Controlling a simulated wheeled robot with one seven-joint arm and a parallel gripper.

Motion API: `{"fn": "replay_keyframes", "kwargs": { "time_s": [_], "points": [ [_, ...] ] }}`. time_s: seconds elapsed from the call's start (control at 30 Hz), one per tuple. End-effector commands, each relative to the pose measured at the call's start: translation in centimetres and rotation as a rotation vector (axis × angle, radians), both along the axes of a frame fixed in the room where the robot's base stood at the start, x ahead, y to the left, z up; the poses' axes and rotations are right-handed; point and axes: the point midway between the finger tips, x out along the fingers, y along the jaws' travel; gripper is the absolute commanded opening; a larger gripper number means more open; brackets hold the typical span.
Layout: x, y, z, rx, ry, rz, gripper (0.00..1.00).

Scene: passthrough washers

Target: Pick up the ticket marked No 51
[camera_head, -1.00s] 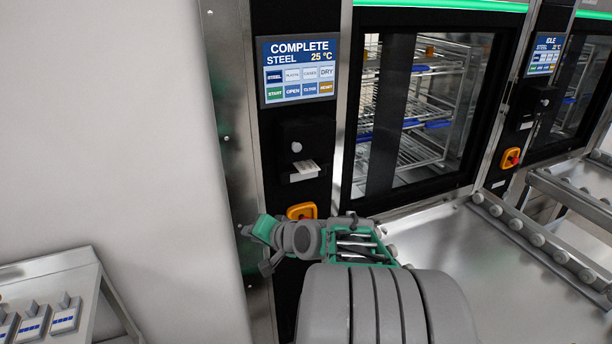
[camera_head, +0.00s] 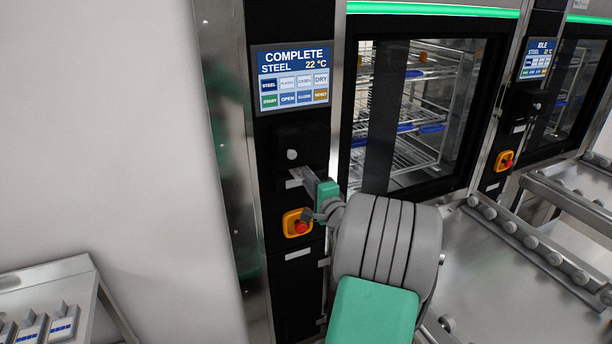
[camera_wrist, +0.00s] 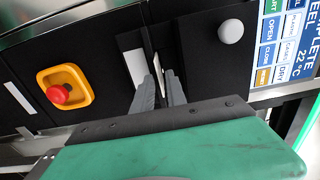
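A thin white ticket (camera_wrist: 156,66) sticks out of the dark printer block on the washer's control column. In the wrist view it shows nearly edge-on, and no number can be read on it. My gripper (camera_wrist: 159,76) is at the slot, with its two grey fingers on either side of the ticket and a gap between them. They look open, and I see no clear contact with the ticket. In the head view my gripper (camera_head: 302,174) covers most of the ticket.
Below the slot is a red stop button (camera_head: 301,227) on an orange plate. Above is a round knob (camera_head: 292,154) and a screen (camera_head: 291,77) reading COMPLETE, STEEL, 22 °C. A glass washer door (camera_head: 425,115) stands to the right. A side table (camera_head: 60,270) holds several small stands.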

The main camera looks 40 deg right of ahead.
Motion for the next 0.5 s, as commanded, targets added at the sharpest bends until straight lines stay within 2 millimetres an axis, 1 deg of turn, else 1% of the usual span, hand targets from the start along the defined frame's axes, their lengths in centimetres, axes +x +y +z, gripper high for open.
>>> {"fn": "replay_keyframes", "kwargs": {
  "time_s": [0.03,0.13,0.37,0.5],
  "points": [
    [0.49,-0.06,0.01,0.001,0.0,0.002,0.17],
    [0.95,-0.25,0.01,0.0,0.0,0.001,0.17],
    [1.04,-0.32,-0.01,-0.001,0.0,0.0,0.17],
    [1.03,-0.3,-0.01,-0.001,0.0,0.0,0.13]
  ]
}}
